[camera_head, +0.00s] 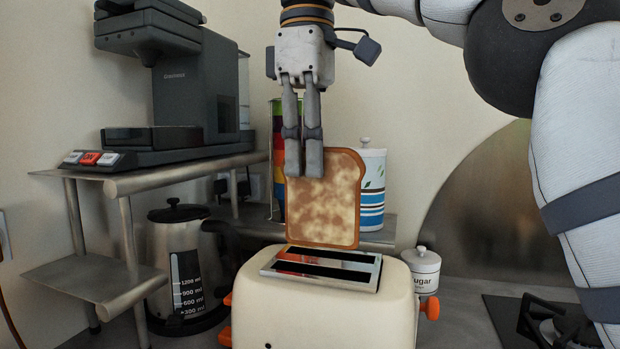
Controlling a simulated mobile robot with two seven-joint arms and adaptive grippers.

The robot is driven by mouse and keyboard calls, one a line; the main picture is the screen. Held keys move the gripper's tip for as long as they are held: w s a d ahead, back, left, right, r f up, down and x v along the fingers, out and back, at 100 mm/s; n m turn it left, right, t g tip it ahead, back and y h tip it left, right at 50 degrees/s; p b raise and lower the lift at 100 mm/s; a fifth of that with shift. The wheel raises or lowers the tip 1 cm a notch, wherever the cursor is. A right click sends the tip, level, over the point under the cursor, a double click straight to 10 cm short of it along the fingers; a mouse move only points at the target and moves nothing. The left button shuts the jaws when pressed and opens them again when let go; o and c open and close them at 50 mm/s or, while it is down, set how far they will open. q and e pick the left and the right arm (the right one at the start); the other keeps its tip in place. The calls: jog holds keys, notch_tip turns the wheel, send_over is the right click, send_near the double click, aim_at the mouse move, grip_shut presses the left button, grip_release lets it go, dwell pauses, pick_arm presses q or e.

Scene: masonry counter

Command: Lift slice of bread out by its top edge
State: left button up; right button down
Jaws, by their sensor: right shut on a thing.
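A toasted slice of bread (324,205) hangs upright just above the slots of a cream toaster (325,317). Its lower edge is near the far slot; I cannot tell whether it is fully clear of it. My right gripper (303,168) points straight down and is shut on the slice at its top edge, left of the middle. The fingers hide the slice's upper left corner. The toaster has a metal slot plate on top and orange knobs at its sides. My left gripper is not in view.
A black coffee machine (178,75) stands on a metal shelf (150,180) at the left, with a kettle (180,262) below. A striped canister (371,190) is behind the slice. A sugar jar (421,268) is right of the toaster, and a hob (545,318) is farther right.

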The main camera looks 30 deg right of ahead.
jog(key=s+a, duration=1.1)
jog(key=a, duration=0.2)
jog(key=shift+s+a, duration=0.25)
jog(key=shift+s, duration=0.05)
jog(key=shift+f, duration=0.1)
